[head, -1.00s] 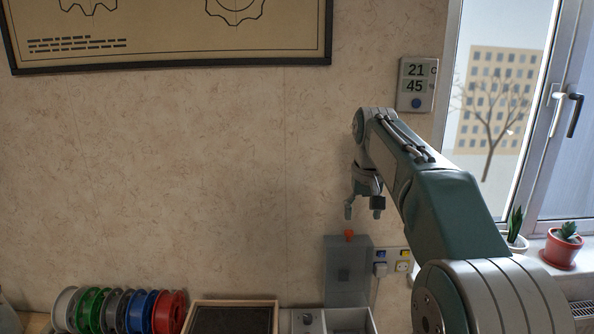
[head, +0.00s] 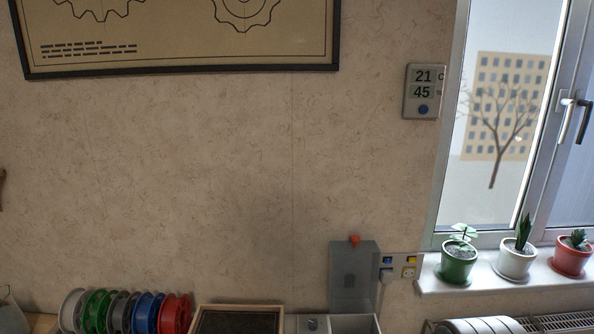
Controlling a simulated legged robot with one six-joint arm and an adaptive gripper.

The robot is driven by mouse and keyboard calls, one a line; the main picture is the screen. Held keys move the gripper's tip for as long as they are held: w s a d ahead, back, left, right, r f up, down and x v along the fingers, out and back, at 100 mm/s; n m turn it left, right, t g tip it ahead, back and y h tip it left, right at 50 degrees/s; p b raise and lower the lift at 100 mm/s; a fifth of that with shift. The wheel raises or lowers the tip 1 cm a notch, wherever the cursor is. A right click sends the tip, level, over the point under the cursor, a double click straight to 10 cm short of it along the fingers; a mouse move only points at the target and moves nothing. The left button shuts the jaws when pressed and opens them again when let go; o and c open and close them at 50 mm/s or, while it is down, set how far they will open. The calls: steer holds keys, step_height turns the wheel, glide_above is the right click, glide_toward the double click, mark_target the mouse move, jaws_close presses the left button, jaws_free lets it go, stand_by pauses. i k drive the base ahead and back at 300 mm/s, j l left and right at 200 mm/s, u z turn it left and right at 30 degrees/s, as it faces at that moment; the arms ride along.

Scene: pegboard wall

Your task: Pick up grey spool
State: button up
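The grey spool (head: 122,312) stands on edge in a row of spools at the lower left of the head view. It sits between a green spool (head: 97,311) and a blue spool (head: 143,312), and its lower part is cut off by the picture's edge. A white spool (head: 72,310) is at the row's left end and a red spool (head: 174,313) at its right end. My gripper is not in view now.
A wood-framed dark tray (head: 240,307) lies right of the spools. Beyond it are a grey box (head: 354,278) with a raised lid and a socket strip (head: 409,260). Potted plants (head: 459,262) stand on the windowsill (head: 440,288).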

mark_target(127, 315)
steer(key=j+u, duration=0.15)
steer(key=u, duration=0.15)
steer(key=k+j+u, duration=0.1)
steer(key=u, duration=0.15)
steer(key=l+u, duration=0.15)
steer(key=u, duration=0.35)
steer(key=l+u, duration=0.15)
steer(key=u, duration=0.3)
